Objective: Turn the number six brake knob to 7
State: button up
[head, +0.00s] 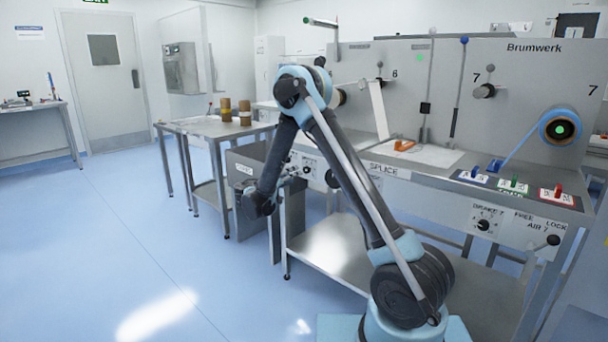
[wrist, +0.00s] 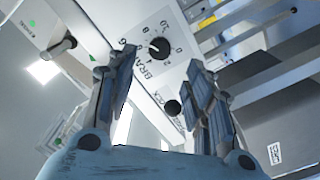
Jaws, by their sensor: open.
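The number six brake knob (wrist: 159,48) is a small round black knob on a white dial plate (wrist: 178,27) with printed numbers, partly readable as "BRA". The plate appears rotated in the wrist view, and I cannot read the setting surely. In the head view the number six dial plate (head: 309,164) is on the machine's front, left of the SPLICE label. My gripper (wrist: 161,60) is open, with one finger on each side of the knob's area in the picture. It looks short of the knob, with no contact visible. In the head view my gripper (head: 296,184) is small and dark near that panel.
A black ball-ended lever (wrist: 173,107) sits beside the dial in the wrist view. The similar BRAKE 7 knob (head: 484,225) is farther right on the front. A metal side table (head: 190,127) with brown rolls stands at left. The blue floor at left is clear.

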aim_at(305, 170)
jog(key=x, duration=0.8)
jog(key=shift+w+d, duration=0.1)
jog(key=shift+w, duration=0.05)
jog(key=c, duration=1)
